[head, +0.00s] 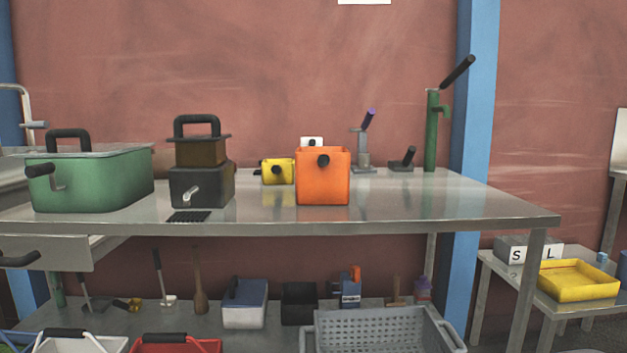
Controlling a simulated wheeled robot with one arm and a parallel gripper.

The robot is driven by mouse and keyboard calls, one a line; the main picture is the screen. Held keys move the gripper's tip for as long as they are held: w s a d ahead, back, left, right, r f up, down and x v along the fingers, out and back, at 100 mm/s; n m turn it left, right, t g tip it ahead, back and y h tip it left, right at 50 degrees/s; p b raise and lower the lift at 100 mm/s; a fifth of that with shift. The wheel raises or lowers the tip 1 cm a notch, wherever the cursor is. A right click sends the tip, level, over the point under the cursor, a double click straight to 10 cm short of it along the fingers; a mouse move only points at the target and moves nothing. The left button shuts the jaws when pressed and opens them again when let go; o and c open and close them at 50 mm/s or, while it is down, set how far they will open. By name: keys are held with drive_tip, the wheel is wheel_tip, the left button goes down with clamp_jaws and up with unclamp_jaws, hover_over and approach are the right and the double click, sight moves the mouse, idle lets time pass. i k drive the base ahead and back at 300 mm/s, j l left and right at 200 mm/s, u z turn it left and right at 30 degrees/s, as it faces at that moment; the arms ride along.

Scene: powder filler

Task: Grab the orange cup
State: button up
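The orange cup (323,183) is a square, open-topped container with a black knob-like handle on its front. It stands upright near the front edge of the steel table (420,210), right of the middle of the table's left half. A smaller yellow cup (279,172) with a similar black handle stands behind it to the left. A white piece (312,141) shows partly behind the orange cup's top edge. My gripper is not in view.
A dark dispenser (202,185) and a green lidded box (95,180) stand left of the cup. A lever device (363,150) and a green post with a lever (431,130) stand behind right. The table's right front is clear. A grey crate (380,333) sits below.

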sight(323, 174)
drive_tip(key=j+z, duration=0.15)
drive_tip(key=j, duration=0.25)
drive_tip(key=k+j+z, duration=0.15)
drive_tip(key=j, duration=0.25)
drive_tip(key=j+z, duration=0.15)
drive_tip(key=j, duration=0.25)
drive_tip(key=k+j+z, duration=0.15)
drive_tip(key=j, duration=0.25)
